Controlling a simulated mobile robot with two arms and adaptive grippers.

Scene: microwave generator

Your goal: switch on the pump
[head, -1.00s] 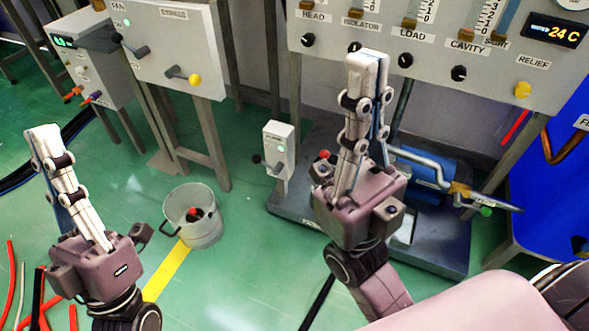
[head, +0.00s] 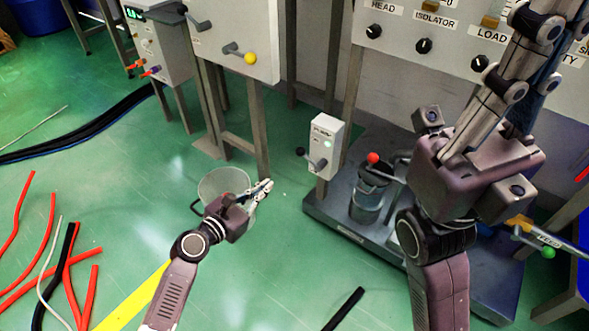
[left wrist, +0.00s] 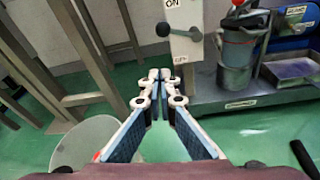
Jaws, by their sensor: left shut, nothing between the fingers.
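The pump switch box (head: 326,145), white with a PUMP label and a small green light, stands on a post right of centre. Its lever ends in a black knob (head: 300,152) that points left from the pivot. In the left wrist view the knob (left wrist: 163,30) sits left of the pivot, below an ON label. My left gripper (head: 265,187) is shut and empty, lower left of the box and apart from the lever. In the wrist view its fingertips (left wrist: 153,76) meet below the box. My right gripper (head: 530,35) points up at the right, its tips cut off.
The pump base (head: 345,222) with a red-knobbed valve (head: 373,158) lies right of the box. The FAN/bypass cabinet (head: 235,45) is behind. Loose red hoses (head: 72,270) lie at left.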

